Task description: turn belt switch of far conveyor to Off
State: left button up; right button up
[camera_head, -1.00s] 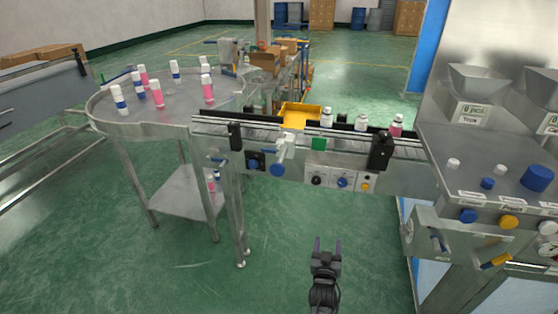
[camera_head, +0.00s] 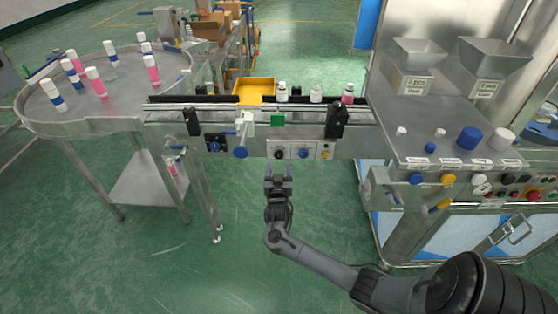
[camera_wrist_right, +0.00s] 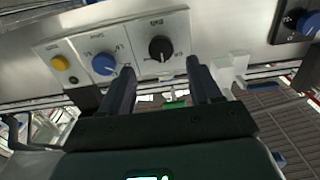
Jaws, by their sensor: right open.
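The conveyor (camera_head: 190,121) carries a front control panel (camera_head: 292,145) with a black knob (camera_head: 279,154), a blue knob (camera_head: 303,153) and a yellow button (camera_head: 325,155). The right wrist view shows them reversed: the black knob (camera_wrist_right: 161,48), the blue knob (camera_wrist_right: 104,63) and the yellow button (camera_wrist_right: 60,63). The panel's labels are too small to read surely. My right gripper (camera_head: 278,172) is open and empty, just below the panel. In the right wrist view its fingers (camera_wrist_right: 160,68) point at the panel with the black knob between their tips, apart from it. My left gripper is out of view.
Another blue knob on a black plate (camera_head: 215,146) and a white-handled fitting (camera_head: 243,128) sit left of the panel. A black post (camera_head: 336,119) rises above its right end. A round table (camera_head: 105,105) with bottles stands left, a machine with hoppers (camera_head: 415,60) right.

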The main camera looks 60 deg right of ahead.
aim_at(279, 155)
jog(key=shift+b+x, duration=0.55)
jog(key=shift+x, duration=2.3)
jog(key=shift+w+a, duration=0.1)
jog(key=shift+c, duration=0.4)
jog(key=shift+r, duration=0.1)
jog(key=c, duration=1)
